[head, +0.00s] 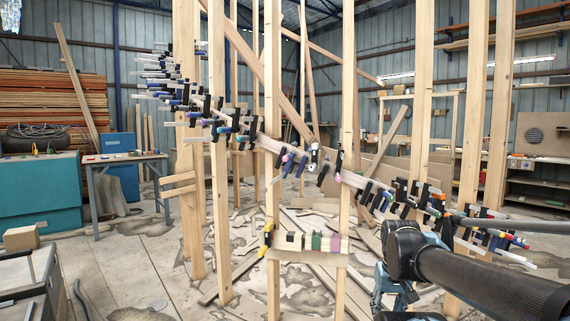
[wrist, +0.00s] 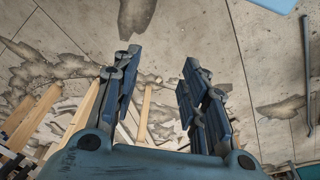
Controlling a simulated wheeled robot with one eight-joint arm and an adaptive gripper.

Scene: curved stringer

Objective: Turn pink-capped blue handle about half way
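A curved wooden stringer (head: 268,142) runs across the head view, lined with many clamps. Near its middle, a small blue handle with a pink cap (head: 287,158) shows among dark clamp bars. Another pink end (head: 338,177) shows a little to the right, and at this size I cannot tell its handle's colour. My gripper (wrist: 162,62) is open and empty in the wrist view, with its fingers apart over the floor. In the head view my arm is at the lower right, below and in front of the stringer's right part, well apart from the pink-capped handle. No handle shows in the wrist view.
Upright wooden posts (head: 218,200) stand around the stringer. Loose boards (head: 318,235) lie on the floor behind. A workbench (head: 125,158) stands at the left. Open floor (head: 120,255) lies at the front left.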

